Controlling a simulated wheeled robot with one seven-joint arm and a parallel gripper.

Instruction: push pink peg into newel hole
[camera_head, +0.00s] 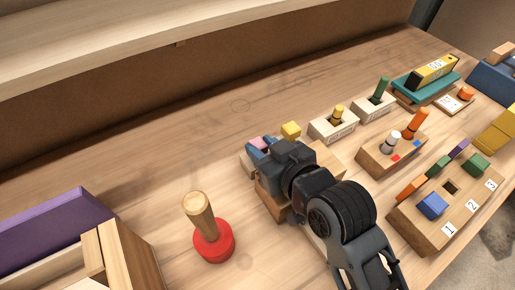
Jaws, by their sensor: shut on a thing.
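My gripper (262,148) reaches from the lower right over the bench to wooden blocks at the middle. Its blue fingertips are shut on a small pink peg (259,142), of which only the top shows. A pale wooden block (245,163) shows just beside and below the fingertips. Another wooden block (270,201) lies nearer, partly under my gripper and arm. No newel hole shows; the fingers and wrist hide the peg's lower end, so I cannot tell how deep it sits.
A red-based wooden mallet (213,238) stands to the left. A yellow block (291,130) is just behind my gripper. The back left bench is clear.

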